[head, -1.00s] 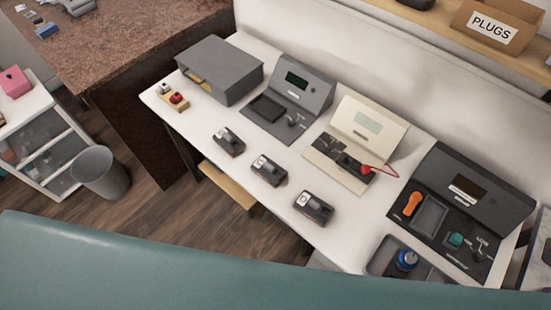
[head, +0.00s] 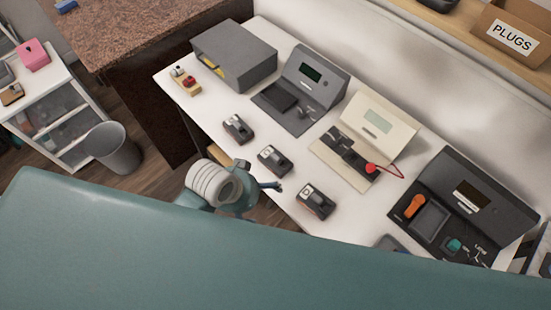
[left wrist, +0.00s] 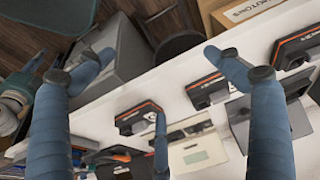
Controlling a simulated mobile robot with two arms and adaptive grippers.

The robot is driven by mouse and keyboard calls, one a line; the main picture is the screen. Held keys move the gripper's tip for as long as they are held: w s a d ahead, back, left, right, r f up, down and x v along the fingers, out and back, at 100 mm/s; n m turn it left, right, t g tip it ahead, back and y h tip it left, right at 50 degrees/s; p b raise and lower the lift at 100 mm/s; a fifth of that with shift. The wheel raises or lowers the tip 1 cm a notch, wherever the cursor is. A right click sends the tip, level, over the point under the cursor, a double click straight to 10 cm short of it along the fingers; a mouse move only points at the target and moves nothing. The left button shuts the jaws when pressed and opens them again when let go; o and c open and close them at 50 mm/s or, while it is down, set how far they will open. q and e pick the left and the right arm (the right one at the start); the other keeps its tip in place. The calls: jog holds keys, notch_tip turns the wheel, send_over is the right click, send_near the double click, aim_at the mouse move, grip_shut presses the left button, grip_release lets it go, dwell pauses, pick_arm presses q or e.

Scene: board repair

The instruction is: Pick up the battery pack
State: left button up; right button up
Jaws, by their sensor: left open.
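Three small dark packs that look like battery packs stand in a row along the table's front edge in the head view: the far one (head: 238,129), the middle one (head: 273,159) and the near one (head: 315,201). They also show in the left wrist view with orange stripes, one of them (left wrist: 207,91) between my fingers' outlines. My left gripper (head: 272,187) is at the front edge, beside the middle and near packs. In the left wrist view its blue fingers (left wrist: 155,85) are spread, with nothing held. My right gripper does not show clearly.
Behind the packs stand a grey box (head: 235,58), a dark grey device (head: 305,88), a cream device (head: 373,128) and a black device (head: 470,205). A bin (head: 112,148) stands on the floor at left. A wall shelf holds a PLUGS box (head: 512,38).

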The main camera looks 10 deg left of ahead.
pick_arm(q)
jog(key=w+d+r+m+h, duration=0.1)
jog(key=w+d+r+m, duration=0.35)
jog(key=d+m, duration=0.2)
notch_tip(320, 180, up, 4)
jog(key=m+g+y, duration=0.3)
jog(key=m, duration=0.8)
send_over(273, 162)
jog(key=shift+w+d+f, duration=0.1)
jog(key=shift+w+f, duration=0.05)
jog(key=shift+f, duration=0.05)
jog(key=shift+m, duration=0.25)
notch_tip(273, 162, down, 5)
jog(key=shift+f+p, duration=0.15)
jog(key=shift+p, duration=0.45)
jog(key=f, duration=0.1)
jog(key=f+p, duration=0.1)
jog(key=f, duration=0.2)
jog(key=shift+s+a+p, duration=0.2)
jog(key=shift+s+p, duration=0.05)
jog(key=shift+p, duration=0.1)
jog(key=shift+f, duration=0.7)
jog(key=shift+w+r, duration=0.1)
jog(key=c, duration=1.3)
